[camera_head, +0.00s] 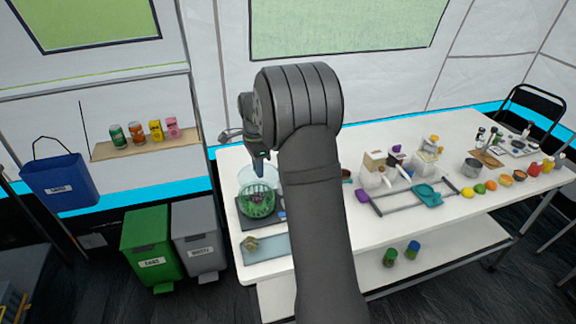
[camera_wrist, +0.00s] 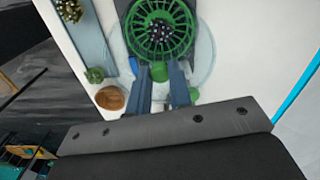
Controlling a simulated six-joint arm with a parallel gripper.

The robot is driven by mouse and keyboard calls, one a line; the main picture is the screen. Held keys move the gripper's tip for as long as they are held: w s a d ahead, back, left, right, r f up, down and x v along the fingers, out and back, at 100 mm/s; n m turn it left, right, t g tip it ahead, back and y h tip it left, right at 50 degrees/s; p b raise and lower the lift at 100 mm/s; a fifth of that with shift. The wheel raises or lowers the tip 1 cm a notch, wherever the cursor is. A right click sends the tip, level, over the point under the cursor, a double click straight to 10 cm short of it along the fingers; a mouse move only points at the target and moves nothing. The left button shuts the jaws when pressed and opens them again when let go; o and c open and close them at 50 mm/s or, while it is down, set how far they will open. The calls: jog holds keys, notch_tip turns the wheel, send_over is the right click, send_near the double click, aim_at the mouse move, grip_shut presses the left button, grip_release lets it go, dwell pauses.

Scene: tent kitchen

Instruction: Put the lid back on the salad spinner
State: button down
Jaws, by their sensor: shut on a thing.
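The salad spinner's green slatted basket (camera_head: 257,203) stands on a dark flat base (camera_head: 244,221) near the table's left end, with dark contents inside. In the wrist view, the basket (camera_wrist: 188,28) is at the top middle. My gripper (camera_head: 261,170) is above the spinner. In the wrist view, my gripper's two fingers (camera_wrist: 161,84) are shut on the green knob of the clear lid (camera_wrist: 158,71). The lid's see-through disc is hard to make out; it appears above the basket in the head view. My fingers partly hide the lid.
A blue-grey board (camera_head: 268,249) with a small green item lies in front of the spinner. A brown round item (camera_wrist: 110,98) is left of my fingers. White containers (camera_head: 374,180), a teal item (camera_head: 427,195) and fruit (camera_head: 467,192) stand farther right. Bins (camera_head: 152,240) stand left of the table.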

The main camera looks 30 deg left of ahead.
aim_at(255, 176)
jog(key=shift+s+a+f, duration=0.15)
jog(key=shift+s+a, duration=0.25)
jog(key=shift+a, duration=0.05)
jog(key=shift+f, duration=3.05)
jog(key=shift+f, duration=0.2)
jog(key=c, duration=0.7)
grip_release()
jog(key=shift+c, duration=0.2)
jog(key=shift+r, duration=0.1)
jog(key=shift+r, duration=3.45)
